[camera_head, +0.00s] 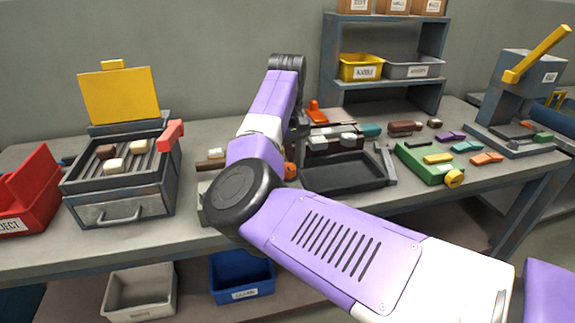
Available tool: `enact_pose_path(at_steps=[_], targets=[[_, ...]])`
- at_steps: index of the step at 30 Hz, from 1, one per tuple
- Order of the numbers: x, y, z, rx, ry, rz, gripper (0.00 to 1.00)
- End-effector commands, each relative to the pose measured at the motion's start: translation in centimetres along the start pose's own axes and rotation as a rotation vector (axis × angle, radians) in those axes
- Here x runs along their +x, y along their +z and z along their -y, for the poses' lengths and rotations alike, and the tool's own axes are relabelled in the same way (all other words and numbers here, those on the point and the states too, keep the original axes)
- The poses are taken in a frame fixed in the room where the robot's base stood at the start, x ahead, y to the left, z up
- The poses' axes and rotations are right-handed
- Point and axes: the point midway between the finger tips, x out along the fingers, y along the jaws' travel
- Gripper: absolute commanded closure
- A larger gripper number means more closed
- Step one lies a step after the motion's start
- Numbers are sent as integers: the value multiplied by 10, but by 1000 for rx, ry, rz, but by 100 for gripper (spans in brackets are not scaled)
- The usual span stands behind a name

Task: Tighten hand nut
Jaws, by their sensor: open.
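No part is clearly marked as the hand nut. A round yellow knob (454,179) sits on the front right corner of a green block fixture (420,163) on the bench. A yellow piece (438,158) lies on top of that fixture. A small orange part (291,170) shows partly behind my arm, left of a dark tray; I cannot tell what it is. My purple and white arm crosses the middle of the view and rises to a black joint. My gripper's fingers are hidden behind the arm links.
A grey box with a yellow lid (120,95) and a red bin (30,195) stand at left. A dark tray (345,185) lies at centre. A shelf (335,60) stands behind. A press with a yellow lever (537,55) stands at right. Several small coloured pieces lie right of the green fixture.

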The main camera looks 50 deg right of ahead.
Motion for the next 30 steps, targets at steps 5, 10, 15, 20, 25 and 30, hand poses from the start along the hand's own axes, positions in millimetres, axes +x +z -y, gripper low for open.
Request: enact_pose_path(at_steps=[5,10,15,20,25,30], targets=[[2,0,0,0,0,0,38],[2,0,0,0,1,0,52],[2,0,0,0,1,0,85],[1,0,0,1,1,0,100],[0,0,0,23,2,2,100],[-2,1,0,94,3,4,100]])
